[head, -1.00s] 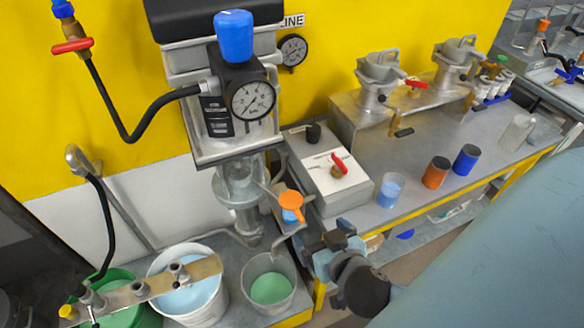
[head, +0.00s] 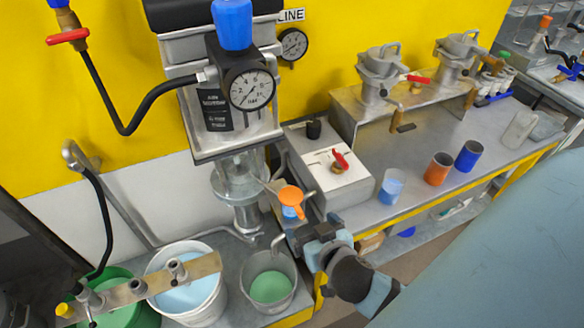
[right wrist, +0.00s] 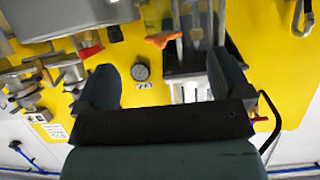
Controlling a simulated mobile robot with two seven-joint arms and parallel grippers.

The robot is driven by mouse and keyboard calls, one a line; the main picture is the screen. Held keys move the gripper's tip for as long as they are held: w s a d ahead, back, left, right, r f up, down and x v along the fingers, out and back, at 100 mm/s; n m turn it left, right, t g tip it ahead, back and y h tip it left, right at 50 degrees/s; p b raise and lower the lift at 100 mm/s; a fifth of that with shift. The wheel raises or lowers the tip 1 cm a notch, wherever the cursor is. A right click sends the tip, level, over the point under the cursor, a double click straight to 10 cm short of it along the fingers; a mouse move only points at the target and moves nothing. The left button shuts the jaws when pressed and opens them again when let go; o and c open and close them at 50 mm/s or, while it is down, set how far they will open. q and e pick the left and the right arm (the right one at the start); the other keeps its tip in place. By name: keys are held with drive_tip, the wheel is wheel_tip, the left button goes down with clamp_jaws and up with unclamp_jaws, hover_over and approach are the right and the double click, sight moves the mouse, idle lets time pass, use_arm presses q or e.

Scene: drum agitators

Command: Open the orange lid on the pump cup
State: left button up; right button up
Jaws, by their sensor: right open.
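The orange lid (head: 291,196) sits over the small blue pump cup (head: 289,213), beside the clear pump column, and looks shut. An orange piece, probably this lid, shows at the top of the right wrist view (right wrist: 165,40). My right gripper (head: 308,232) is just below and right of the cup in the head view, apart from the lid as far as I can tell. In the right wrist view its two dark fingers (right wrist: 165,80) are wide apart with nothing between them. My left gripper is not in view.
A control box with a red switch (head: 338,196) stands right of the cup. A bent metal spout (head: 280,240) and a bucket of green liquid (head: 270,287) are close at the left. A beaker of blue liquid (head: 391,188) and coloured cups stand on the right bench.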

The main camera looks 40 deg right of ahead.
sight(303, 218)
drive_tip(key=shift+w, duration=0.1)
drive_tip(key=shift+x, duration=2.25)
drive_tip(key=shift+c, duration=0.3)
drive_tip(key=c, duration=1.5)
